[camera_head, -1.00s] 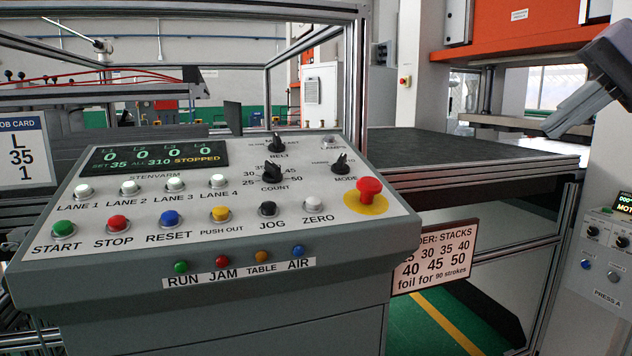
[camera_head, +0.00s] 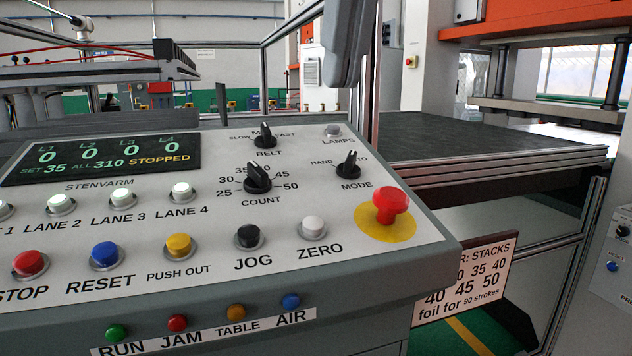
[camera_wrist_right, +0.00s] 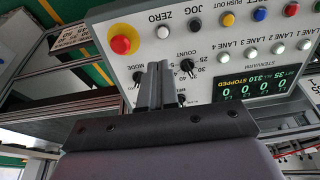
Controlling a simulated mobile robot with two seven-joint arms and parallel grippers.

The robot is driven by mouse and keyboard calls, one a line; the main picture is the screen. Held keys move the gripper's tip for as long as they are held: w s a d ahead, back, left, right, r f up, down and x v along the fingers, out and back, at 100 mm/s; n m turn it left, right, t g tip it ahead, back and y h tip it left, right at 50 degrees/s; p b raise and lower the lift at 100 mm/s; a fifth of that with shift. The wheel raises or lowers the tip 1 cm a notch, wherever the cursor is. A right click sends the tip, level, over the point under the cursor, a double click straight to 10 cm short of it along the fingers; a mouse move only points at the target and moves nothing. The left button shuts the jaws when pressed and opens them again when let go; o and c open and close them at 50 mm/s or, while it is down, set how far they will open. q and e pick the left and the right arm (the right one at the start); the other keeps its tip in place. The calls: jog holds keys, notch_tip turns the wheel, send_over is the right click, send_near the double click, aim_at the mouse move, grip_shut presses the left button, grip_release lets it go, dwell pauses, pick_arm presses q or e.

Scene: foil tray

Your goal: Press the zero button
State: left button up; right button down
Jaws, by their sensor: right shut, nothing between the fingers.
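The ZERO button (camera_head: 313,226) is a small white round button on the sloped grey control panel (camera_head: 345,265), between the black JOG button (camera_head: 248,237) and the red mushroom button. In the right wrist view the ZERO button (camera_wrist_right: 162,32) is near the top, beyond the fingertips. My right gripper (camera_head: 338,84) hangs at the top of the head view, above the panel's far edge and apart from the ZERO button. In the right wrist view its two fingers (camera_wrist_right: 155,68) are together and empty, in front of the MODE and COUNT knobs. My left gripper is not in view.
The red mushroom button (camera_head: 387,203) on its yellow disc is right of ZERO. The COUNT (camera_head: 257,180) and MODE (camera_head: 348,165) knobs stand up behind it. The display (camera_head: 100,158) reads STOPPED, with zeros for all lanes. A metal post (camera_head: 365,90) rises behind the panel.

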aim_at(313, 223)
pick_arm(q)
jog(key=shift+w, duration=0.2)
pick_arm(e)
jog(key=shift+a+f, duration=0.15)
jog(key=shift+a, duration=0.3)
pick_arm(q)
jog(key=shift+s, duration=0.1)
pick_arm(e)
jog(key=x, duration=1.4)
jog(key=shift+d, duration=0.1)
